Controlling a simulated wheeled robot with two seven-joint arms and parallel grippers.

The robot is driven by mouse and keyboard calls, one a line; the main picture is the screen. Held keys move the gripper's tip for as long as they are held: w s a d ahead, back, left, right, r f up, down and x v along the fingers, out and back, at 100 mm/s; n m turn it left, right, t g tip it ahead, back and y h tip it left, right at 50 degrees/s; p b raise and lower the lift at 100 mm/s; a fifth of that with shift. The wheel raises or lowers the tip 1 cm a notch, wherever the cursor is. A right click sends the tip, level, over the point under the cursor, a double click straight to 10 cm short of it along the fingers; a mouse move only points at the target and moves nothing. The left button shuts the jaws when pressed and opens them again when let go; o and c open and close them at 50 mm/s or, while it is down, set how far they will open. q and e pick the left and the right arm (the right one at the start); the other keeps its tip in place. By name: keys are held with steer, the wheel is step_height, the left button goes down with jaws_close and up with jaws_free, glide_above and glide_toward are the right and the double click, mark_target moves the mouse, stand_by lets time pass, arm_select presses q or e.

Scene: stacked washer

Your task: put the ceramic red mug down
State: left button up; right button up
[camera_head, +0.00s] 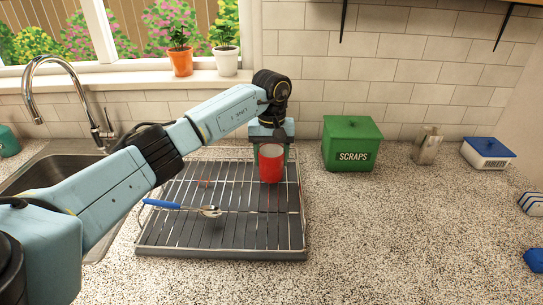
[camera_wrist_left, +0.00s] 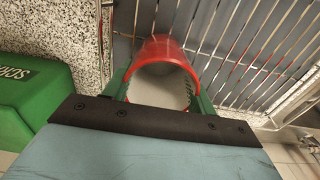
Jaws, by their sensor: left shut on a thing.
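The red mug (camera_head: 271,165) is at the back right of the wire dish rack (camera_head: 225,252), upright or nearly so. My left gripper (camera_head: 271,150) is shut on it from behind, with its arm reaching across from the left. In the left wrist view the mug (camera_wrist_left: 163,62) sits between the green fingers of the gripper (camera_wrist_left: 160,92), and its pale inside shows. Rack wires run right beside and beyond the mug. I cannot tell whether its base touches the rack. My right gripper is not in view.
A green scraps bin (camera_head: 351,146) stands close to the right of the rack. The sink (camera_head: 52,172) and faucet (camera_head: 32,85) are at left.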

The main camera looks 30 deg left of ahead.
arm_select(q)
steer(key=shift+r, duration=0.1)
steer(key=o, duration=1.1)
steer(key=shift+f, duration=0.2)
steer(key=shift+o, duration=0.2)
steer(key=shift+r, duration=0.1)
step_height(320, 180, up, 12)
steer(key=shift+r, duration=0.1)
